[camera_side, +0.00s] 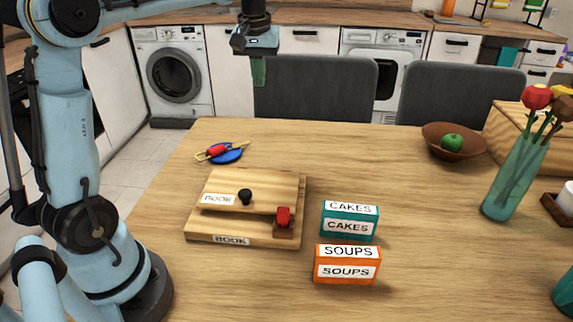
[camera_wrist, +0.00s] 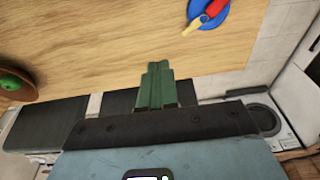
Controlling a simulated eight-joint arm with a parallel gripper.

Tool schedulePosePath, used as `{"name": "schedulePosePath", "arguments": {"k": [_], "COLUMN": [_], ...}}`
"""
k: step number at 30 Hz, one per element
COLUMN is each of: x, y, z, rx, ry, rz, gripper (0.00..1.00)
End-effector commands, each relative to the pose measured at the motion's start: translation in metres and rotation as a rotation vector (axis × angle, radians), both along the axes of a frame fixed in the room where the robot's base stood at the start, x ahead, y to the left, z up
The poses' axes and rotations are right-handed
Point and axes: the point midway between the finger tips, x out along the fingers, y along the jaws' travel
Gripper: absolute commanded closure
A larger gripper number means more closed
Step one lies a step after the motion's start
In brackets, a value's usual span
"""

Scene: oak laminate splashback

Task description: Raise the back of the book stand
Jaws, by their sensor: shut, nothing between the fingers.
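The wooden book stand (camera_side: 199,235) lies on the table at the left front in the side view. Its back panel (camera_side: 270,186) lies low over the base, with a black knob (camera_side: 245,197) and a label reading BOOK. A red block-like part (camera_side: 283,216) sits at its right front corner. My gripper (camera_side: 259,78) is high above the far side of the table, well apart from the stand. Its green fingers (camera_wrist: 156,84) are together and empty in the wrist view. The stand is not in the wrist view.
Teal CAKES (camera_side: 349,220) and orange SOUPS (camera_side: 347,264) boxes stand right of the stand. A blue dish (camera_side: 228,155) lies behind it. A brown bowl with an apple (camera_side: 468,151) and a flower vase (camera_side: 510,180) stand at right.

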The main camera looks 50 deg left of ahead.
Motion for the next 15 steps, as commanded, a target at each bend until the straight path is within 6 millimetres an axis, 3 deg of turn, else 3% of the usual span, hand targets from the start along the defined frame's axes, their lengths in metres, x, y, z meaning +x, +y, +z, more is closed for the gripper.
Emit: {"name": "schedulePosePath", "arguments": {"k": [15], "x": [0.009], "y": [0.009], "z": [0.02], "rx": [0.0], "ry": [0.0], "rz": [0.0], "gripper": [1.0]}}
